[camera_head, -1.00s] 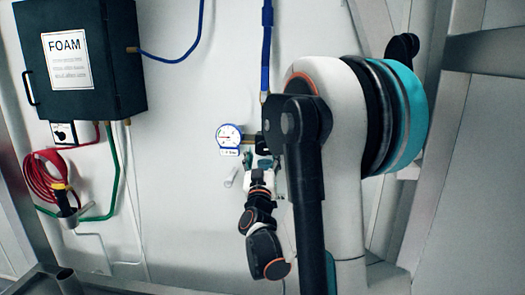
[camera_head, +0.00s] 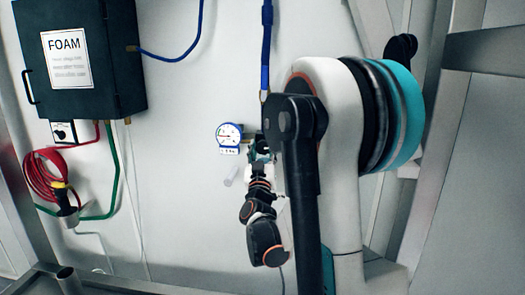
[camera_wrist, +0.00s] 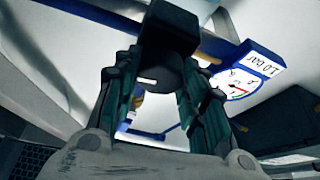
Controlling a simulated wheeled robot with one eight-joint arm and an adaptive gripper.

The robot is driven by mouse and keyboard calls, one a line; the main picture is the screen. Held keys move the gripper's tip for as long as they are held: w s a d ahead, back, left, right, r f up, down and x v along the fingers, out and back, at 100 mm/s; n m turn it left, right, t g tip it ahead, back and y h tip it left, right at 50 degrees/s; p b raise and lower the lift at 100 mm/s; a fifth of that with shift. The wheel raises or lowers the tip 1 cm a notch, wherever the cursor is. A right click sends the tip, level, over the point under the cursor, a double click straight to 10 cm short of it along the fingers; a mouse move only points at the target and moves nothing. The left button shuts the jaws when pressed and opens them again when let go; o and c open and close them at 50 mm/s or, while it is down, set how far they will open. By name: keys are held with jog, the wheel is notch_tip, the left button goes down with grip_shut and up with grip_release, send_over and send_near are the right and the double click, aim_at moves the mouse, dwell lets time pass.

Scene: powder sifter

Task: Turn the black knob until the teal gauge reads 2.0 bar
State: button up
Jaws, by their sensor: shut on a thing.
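A round white gauge with a blue rim (camera_head: 229,134) is on the wall, left of my gripper (camera_head: 262,155). In the wrist view the gauge (camera_wrist: 232,82) is at the right, seen at a slant, with a red needle or mark; I cannot read its value. A blue tag beside it has a white label ending in "bar". The black knob (camera_wrist: 168,74) is between the two dark green fingers of my gripper (camera_wrist: 160,92), below a black block. My gripper is shut on the knob. In the head view my gripper and arm mostly hide the knob.
A blue hose (camera_head: 266,45) comes down from above to the fitting. A dark FOAM box (camera_head: 92,88) hangs at upper left, with a coiled red hose (camera_head: 40,175) below it. Metal frame posts stand at both sides. The wall between box and gauge is mostly bare.

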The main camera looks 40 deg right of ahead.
jog(key=shift+m, duration=0.4)
jog(key=m+g+h, duration=0.1)
jog(key=m, duration=0.1)
jog(key=m+g+h+b, duration=0.1)
jog(key=m, duration=0.2)
jog(key=shift+w+a+g, duration=0.1)
jog(key=shift+g, duration=0.2)
jog(key=m+g, duration=0.1)
jog(key=m, duration=0.1)
jog(key=m+g+h, duration=0.1)
jog(key=m, duration=0.2)
jog(key=shift+g+b, duration=0.3)
jog(key=shift+b, duration=0.05)
jog(key=m+g, duration=0.2)
jog(key=m, duration=0.4)
jog(key=shift+r, duration=0.1)
jog(key=shift+m+g+p, duration=0.6)
jog(key=shift+m+g, duration=0.5)
jog(key=shift+m, duration=1.1)
jog(key=o, duration=1.1)
jog(key=shift+c, duration=0.2)
